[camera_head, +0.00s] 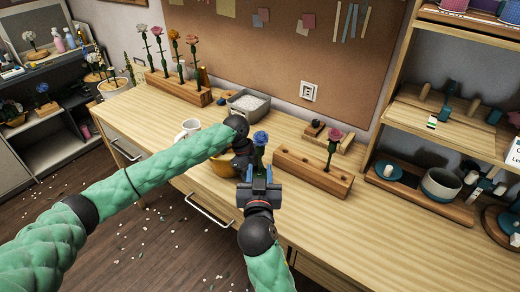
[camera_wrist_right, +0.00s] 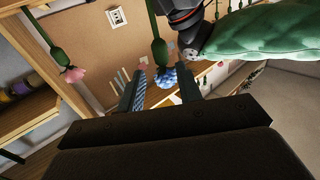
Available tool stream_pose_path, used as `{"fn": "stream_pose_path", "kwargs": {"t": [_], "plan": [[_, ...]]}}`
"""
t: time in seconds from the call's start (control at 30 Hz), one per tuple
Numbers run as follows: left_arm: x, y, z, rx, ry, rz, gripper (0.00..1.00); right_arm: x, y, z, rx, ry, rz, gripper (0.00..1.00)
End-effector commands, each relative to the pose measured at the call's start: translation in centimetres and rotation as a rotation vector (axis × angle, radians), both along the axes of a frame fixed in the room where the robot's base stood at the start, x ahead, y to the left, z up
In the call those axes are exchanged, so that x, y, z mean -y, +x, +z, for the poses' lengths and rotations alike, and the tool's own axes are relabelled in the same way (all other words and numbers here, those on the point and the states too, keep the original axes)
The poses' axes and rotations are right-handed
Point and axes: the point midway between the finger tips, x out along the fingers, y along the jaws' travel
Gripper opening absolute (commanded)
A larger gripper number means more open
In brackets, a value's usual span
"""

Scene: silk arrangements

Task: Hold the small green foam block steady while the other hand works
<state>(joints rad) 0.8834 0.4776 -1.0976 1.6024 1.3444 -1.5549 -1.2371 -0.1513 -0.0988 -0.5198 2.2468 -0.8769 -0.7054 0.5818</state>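I cannot make out the small green foam block in either view. My left gripper (camera_head: 241,162) is beside a yellow bowl (camera_head: 222,163); its fingertips are hidden, so its hold cannot be told. My right gripper (camera_head: 259,175) is in front of it, fingers apart. A blue flower (camera_head: 260,138) on a green stem rises just beyond the right fingers. In the right wrist view the blue flower (camera_wrist_right: 168,78) shows between the two spread fingers, upside down; I cannot tell whether they touch it. Part of the left gripper (camera_wrist_right: 188,18) shows beside the stem there.
A wooden holder (camera_head: 310,178) with a pink flower (camera_head: 334,136) stands right of the grippers. A white mug (camera_head: 188,129) and a grey tray of white bits (camera_head: 248,104) are behind my left arm. Another flower rack (camera_head: 178,88) stands at back left.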

Motion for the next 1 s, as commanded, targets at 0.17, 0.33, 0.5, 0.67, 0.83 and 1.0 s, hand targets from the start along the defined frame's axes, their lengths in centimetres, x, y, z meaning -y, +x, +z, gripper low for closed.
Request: {"fn": "stream_pose_path", "kwargs": {"t": [0.17,0.33,0.5,0.67,0.83,1.0], "plan": [[0.0,0.0,0.0,0.000,0.000,0.000,0.08,0.0,1.4,0.0,0.001,-0.001,0.000,0.35],[0.0,0.0,0.0,0.000,0.000,0.000,0.08,0.1,3.5,0.0,0.001,-0.001,-0.001,0.35],[0.0,0.0,0.0,0.000,0.000,0.000,0.08,0.1,5.5,0.0,0.001,-0.001,0.001,0.35],[0.0,0.0,0.0,0.000,0.000,0.000,0.08,0.2,7.4,0.0,0.002,-0.002,0.001,0.35],[0.0,0.0,0.0,0.000,0.000,0.000,0.08,0.2,9.4,0.0,0.002,-0.001,0.000,0.35],[0.0,0.0,0.0,0.000,0.000,0.000,0.08,0.2,10.9,0.0,0.002,0.000,0.000,0.35]]}}
